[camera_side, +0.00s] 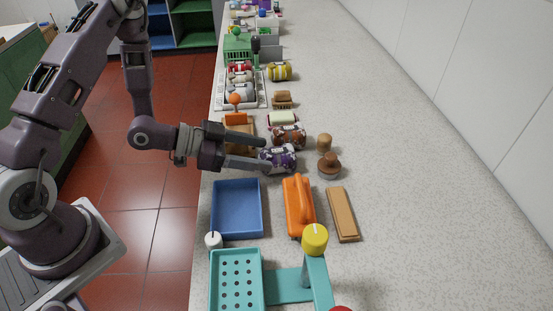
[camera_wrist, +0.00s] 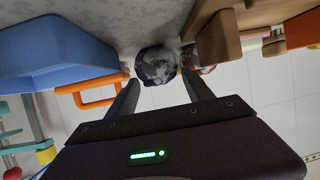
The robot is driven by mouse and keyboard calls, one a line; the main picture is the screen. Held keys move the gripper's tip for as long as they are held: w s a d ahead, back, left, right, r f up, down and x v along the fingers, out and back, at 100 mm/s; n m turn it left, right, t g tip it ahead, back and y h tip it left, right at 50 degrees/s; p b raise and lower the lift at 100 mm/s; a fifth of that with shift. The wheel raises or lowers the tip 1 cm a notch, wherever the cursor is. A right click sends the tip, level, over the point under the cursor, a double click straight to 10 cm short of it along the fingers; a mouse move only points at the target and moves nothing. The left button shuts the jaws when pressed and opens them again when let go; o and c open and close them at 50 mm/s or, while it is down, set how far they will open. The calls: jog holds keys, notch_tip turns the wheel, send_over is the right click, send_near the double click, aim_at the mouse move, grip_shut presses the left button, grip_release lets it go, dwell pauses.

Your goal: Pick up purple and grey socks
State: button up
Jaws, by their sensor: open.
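The purple and grey socks (camera_side: 277,158) lie as a rolled bundle on the stone counter, behind the blue tray. My gripper (camera_side: 262,154) is low over the counter, with its fingers reaching toward the bundle from the left. In the wrist view my gripper (camera_wrist: 164,88) is open, and the purple and grey socks (camera_wrist: 155,66) show just beyond and between the fingertips. I cannot tell whether the fingers touch them. A brown and white sock bundle (camera_side: 289,137) lies right behind them; part of it shows in the wrist view (camera_wrist: 206,69).
A wooden washboard (camera_side: 240,142) is behind my gripper. The counter's right side is clear.

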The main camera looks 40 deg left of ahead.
aim_at(277, 156)
jog(key=x, duration=0.5)
jog(key=c, duration=1.3)
jog(key=shift+o, duration=0.2)
jog(key=r, duration=1)
jog(key=shift+w, duration=0.3)
jog(key=w+n+t+y, duration=0.1)
jog(key=w+n+y, duration=0.1)
jog(key=y, duration=0.1)
jog(key=w+a+n+t+y, duration=0.1)
jog(key=w+n+y, duration=0.1)
jog(key=w+n, duration=0.1)
jog(key=shift+w+a+r+t+y, duration=0.25)
jog(key=shift+w+t+y, duration=0.05)
jog(key=shift+y, duration=0.1)
jog(key=s+a+f+n+g+y, duration=0.1)
jog(key=s+a+n+g+y, duration=0.1)
jog(key=a+n+y, duration=0.4)
jog(key=s+a+f+n+g+y, duration=0.1)
jog(key=s+a+f+n+y, duration=0.15)
jog(key=a+n+y, duration=0.4)
jog(key=shift+m, duration=0.25)
jog(key=shift+s+a+f, duration=0.1)
jog(key=shift+f, duration=1.05)
jog(key=shift+s+a+f, duration=0.1)
jog(key=shift+a+f, duration=0.05)
jog(key=shift+f, duration=0.95)
